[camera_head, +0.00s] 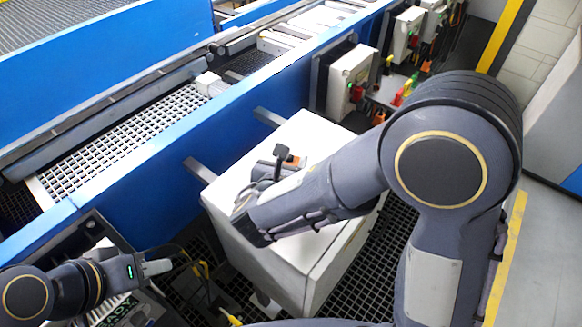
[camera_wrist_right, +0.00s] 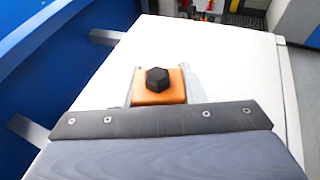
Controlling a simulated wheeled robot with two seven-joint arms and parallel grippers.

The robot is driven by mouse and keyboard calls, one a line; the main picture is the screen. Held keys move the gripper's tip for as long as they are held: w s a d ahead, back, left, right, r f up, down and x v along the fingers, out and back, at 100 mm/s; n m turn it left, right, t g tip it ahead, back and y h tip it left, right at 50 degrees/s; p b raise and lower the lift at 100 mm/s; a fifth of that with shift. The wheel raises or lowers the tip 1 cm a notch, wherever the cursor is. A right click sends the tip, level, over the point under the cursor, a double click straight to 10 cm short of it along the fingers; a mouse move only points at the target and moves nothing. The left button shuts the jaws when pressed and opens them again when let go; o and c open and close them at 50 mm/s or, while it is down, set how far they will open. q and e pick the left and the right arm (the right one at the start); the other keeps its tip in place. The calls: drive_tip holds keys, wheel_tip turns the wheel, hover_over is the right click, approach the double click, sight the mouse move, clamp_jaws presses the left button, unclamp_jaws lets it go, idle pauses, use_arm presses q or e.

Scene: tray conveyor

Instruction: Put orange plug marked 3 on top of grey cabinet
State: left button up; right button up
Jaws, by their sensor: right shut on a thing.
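The orange plug (camera_wrist_right: 172,96) has a black hexagonal knob on it, and no number can be read on it. My right gripper (camera_wrist_right: 159,88) is shut on the plug, with a pale finger on each side. The plug is over the light top of the grey cabinet (camera_head: 313,141); I cannot tell whether it touches the top. In the head view a bit of orange shows beside my right wrist, which hides most of the grip. The cabinet top also fills the middle of the right wrist view (camera_wrist_right: 232,62). My left gripper (camera_head: 158,267) is low at the left, away from the cabinet.
A blue conveyor frame (camera_head: 150,160) runs along the cabinet's far left side, with grey bars sticking out towards it. A control box (camera_head: 350,78) with a red button and cables stands behind the cabinet. Dark floor grating (camera_head: 365,270) lies at the right.

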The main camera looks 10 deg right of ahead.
drive_tip(key=shift+f, duration=1.25)
drive_tip(key=shift+s, duration=0.1)
drive_tip(key=shift+f, duration=0.1)
drive_tip(key=o, duration=1.1)
drive_tip(key=shift+c, duration=0.2)
